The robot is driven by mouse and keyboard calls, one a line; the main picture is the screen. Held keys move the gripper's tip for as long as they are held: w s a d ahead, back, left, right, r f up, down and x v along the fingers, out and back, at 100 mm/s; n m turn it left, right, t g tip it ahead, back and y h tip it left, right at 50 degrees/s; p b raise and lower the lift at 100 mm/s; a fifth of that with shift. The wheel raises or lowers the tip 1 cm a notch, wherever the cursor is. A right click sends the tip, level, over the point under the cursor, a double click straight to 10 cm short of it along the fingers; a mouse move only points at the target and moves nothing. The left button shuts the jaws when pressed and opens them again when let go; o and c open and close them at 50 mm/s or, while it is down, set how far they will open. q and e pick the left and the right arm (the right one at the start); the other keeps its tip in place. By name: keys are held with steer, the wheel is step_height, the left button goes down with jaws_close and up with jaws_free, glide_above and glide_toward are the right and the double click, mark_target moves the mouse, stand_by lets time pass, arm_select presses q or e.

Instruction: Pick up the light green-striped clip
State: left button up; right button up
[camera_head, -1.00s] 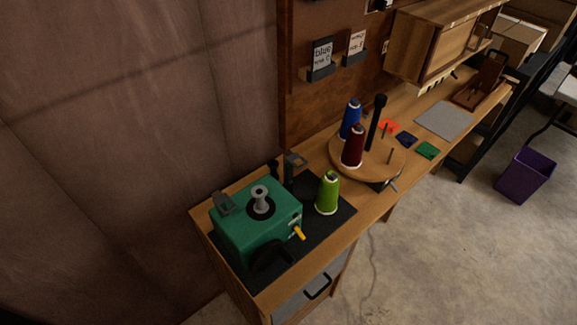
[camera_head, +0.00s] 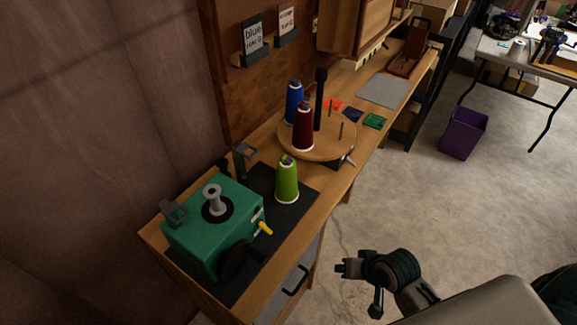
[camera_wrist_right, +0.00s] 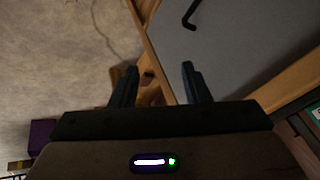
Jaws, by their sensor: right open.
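I cannot make out a light green-striped clip in either view. A row of small pale pieces (camera_head: 368,54) hangs under the wall cabinet, too small to tell apart. My right gripper (camera_head: 342,268) is in the lower middle of the head view, over the floor in front of the bench and apart from it. In the right wrist view its two fingers (camera_wrist_right: 159,70) are spread with nothing between them, near a grey drawer front (camera_wrist_right: 235,60). My left gripper is not in view.
The wooden bench holds a green winder box (camera_head: 235,215), a lime thread cone (camera_head: 287,182), a round spool stand (camera_head: 325,148) with blue and dark red cones, small coloured flat pieces and a grey mat (camera_head: 384,92). A purple bin (camera_head: 464,133) stands on otherwise open floor.

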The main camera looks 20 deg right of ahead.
steer(key=w+a+r+m+t+y, duration=0.25)
steer(key=w+r+m+y, duration=0.2)
steer(key=r, duration=0.35)
steer(key=m+t+y, duration=0.3)
steer(key=m+y, duration=0.3)
steer(key=m, duration=1.2)
glide_toward(290, 159)
steer(key=shift+g+h, duration=0.25)
steer(key=shift+r+p+x, duration=0.15)
steer(key=shift+p+x, duration=0.2)
steer(key=shift+x, duration=1.8)
steer(key=shift+r+p+x, duration=0.15)
steer(key=shift+p+x, duration=0.15)
steer(key=shift+x, duration=1.85)
jaws_close()
